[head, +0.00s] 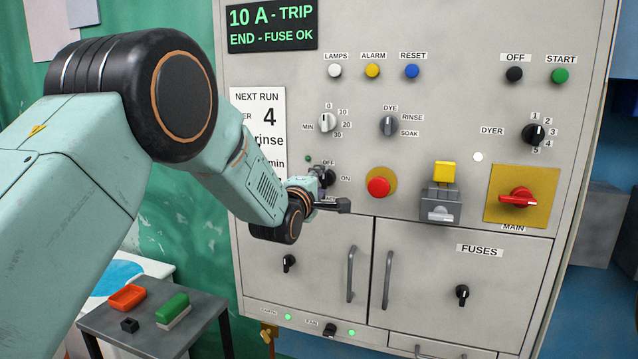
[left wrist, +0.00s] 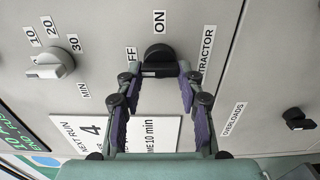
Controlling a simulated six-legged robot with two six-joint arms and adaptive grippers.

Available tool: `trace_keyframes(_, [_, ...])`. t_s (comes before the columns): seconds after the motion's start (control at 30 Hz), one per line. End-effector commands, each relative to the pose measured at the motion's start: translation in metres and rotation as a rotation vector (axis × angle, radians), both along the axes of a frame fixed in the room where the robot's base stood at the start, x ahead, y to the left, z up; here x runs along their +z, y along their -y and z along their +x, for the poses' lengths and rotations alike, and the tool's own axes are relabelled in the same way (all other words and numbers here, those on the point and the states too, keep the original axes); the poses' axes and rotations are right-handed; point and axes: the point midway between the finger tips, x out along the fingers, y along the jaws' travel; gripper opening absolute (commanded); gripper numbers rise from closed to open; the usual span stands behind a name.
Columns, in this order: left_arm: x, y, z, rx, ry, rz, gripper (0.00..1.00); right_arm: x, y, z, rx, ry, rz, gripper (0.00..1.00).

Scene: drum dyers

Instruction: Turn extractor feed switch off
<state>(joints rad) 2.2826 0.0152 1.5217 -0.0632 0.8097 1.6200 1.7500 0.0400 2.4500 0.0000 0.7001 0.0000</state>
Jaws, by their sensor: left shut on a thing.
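The extractor feed switch is a black rotary knob (head: 328,177) on the grey control panel, with OFF above it and ON to its right in the head view. In the left wrist view the black knob (left wrist: 158,56) sits between the fingertips, with ON and a partly hidden OFF label near it. My left gripper (head: 322,192) is at the switch and shut on this knob. Its two purple-padded fingers (left wrist: 159,82) flank the knob. Which label the knob points to I cannot tell. My right gripper is not in view.
A red button (head: 378,187) and a grey isolator with a yellow top (head: 441,200) lie to the right. The minutes dial (head: 327,122) is above. Door handles (head: 351,274) stick out below.

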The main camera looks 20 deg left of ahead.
Motion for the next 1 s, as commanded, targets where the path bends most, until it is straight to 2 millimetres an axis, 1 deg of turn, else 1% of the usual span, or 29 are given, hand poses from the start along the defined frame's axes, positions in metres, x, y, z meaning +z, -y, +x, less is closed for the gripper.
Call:
trace_keyframes(0.03, [-0.002, 0.002, 0.0, -0.003, -0.004, 0.002, 0.06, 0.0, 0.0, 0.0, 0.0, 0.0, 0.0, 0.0])
trace_keyframes(0.07, [-0.002, 0.002, 0.0, -0.003, -0.004, 0.002, 0.38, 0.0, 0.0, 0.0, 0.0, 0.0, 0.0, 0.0])
trace_keyframes(0.33, [-0.001, 0.001, 0.0, -0.001, -0.001, 0.001, 0.6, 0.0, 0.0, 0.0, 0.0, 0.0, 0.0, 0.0])
trace_keyframes(0.63, [0.0, 0.0, -0.001, 0.0, 0.0, 0.001, 0.6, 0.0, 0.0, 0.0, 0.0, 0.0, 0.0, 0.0])
trace_keyframes(0.73, [0.0, 0.0, -0.005, 0.0, 0.0, 0.001, 0.6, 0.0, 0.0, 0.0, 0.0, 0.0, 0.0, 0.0])
trace_keyframes(0.87, [0.0, -0.001, -0.019, 0.0, -0.001, 0.0, 0.6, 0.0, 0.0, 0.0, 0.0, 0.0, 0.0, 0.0])
trace_keyframes(1.0, [0.001, -0.001, -0.04, 0.0, -0.001, 0.0, 0.6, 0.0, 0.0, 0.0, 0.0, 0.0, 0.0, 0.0])
